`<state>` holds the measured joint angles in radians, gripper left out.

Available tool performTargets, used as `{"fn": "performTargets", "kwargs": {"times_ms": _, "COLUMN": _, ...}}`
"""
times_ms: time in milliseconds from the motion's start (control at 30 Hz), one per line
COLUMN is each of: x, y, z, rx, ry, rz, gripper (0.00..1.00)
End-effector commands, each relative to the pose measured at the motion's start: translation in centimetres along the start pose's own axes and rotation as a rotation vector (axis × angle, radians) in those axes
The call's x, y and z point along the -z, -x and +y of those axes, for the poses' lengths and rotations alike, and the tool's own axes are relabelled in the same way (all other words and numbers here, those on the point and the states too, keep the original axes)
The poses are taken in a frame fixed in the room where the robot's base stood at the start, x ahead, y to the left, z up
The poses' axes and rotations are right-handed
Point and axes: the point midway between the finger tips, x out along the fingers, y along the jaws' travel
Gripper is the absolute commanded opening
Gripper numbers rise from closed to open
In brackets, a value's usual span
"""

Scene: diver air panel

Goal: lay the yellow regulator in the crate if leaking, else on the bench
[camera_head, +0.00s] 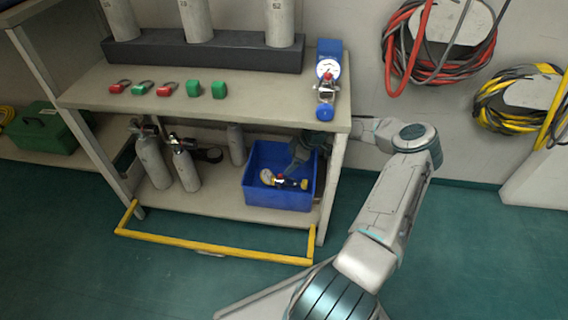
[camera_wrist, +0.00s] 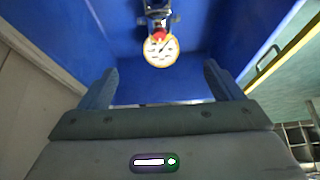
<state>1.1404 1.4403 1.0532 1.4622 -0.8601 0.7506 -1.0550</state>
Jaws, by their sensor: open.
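The yellow regulator (camera_head: 287,182) lies in the blue crate (camera_head: 262,203) on the bench's lower shelf. Its round gauge with a yellow rim (camera_wrist: 160,50), a red part and a metal body show in the wrist view, with blue crate walls around them. My gripper (camera_wrist: 160,84) is open, its two fingers apart with nothing between them. The regulator lies beyond the fingertips. In the head view my gripper (camera_head: 299,153) is at the crate's back right, partly hidden by the shelf and bench leg. The bench (camera_head: 240,98) stands above the crate.
A blue regulator (camera_head: 327,82) with a gauge stands at the bench top's right end. Red and green fittings (camera_head: 165,89) line the top before a dark cylinder rack (camera_head: 200,52). Grey cylinders (camera_head: 186,168) stand left of the crate. A yellow rail (camera_head: 215,247) runs along the front.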

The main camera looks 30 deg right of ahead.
Motion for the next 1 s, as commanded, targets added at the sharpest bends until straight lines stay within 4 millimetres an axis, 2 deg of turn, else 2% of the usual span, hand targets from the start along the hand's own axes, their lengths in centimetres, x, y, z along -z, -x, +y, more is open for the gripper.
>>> {"fn": "performTargets", "kwargs": {"times_ms": 33, "x": 0.1, "y": 1.5, "z": 0.0, "rx": -0.001, "ry": 0.000, "rz": -0.002, "gripper": 0.87}}
{"fn": "performTargets", "kwargs": {"times_ms": 100, "x": 0.1, "y": 2.6, "z": 0.0, "rx": 0.000, "ry": 0.000, "rz": -0.002, "gripper": 0.87}}
{"fn": "performTargets", "kwargs": {"times_ms": 300, "x": 0.0, "y": 4.5, "z": 0.0, "rx": 0.001, "ry": 0.000, "rz": -0.001, "gripper": 0.87}}
{"fn": "performTargets", "kwargs": {"times_ms": 867, "x": 0.0, "y": 4.8, "z": 0.0, "rx": 0.001, "ry": 0.000, "rz": 0.000, "gripper": 0.87}}
{"fn": "performTargets", "kwargs": {"times_ms": 1000, "x": -0.8, "y": 4.8, "z": 0.5, "rx": -0.014, "ry": -0.014, "rz": -0.024, "gripper": 0.87}}
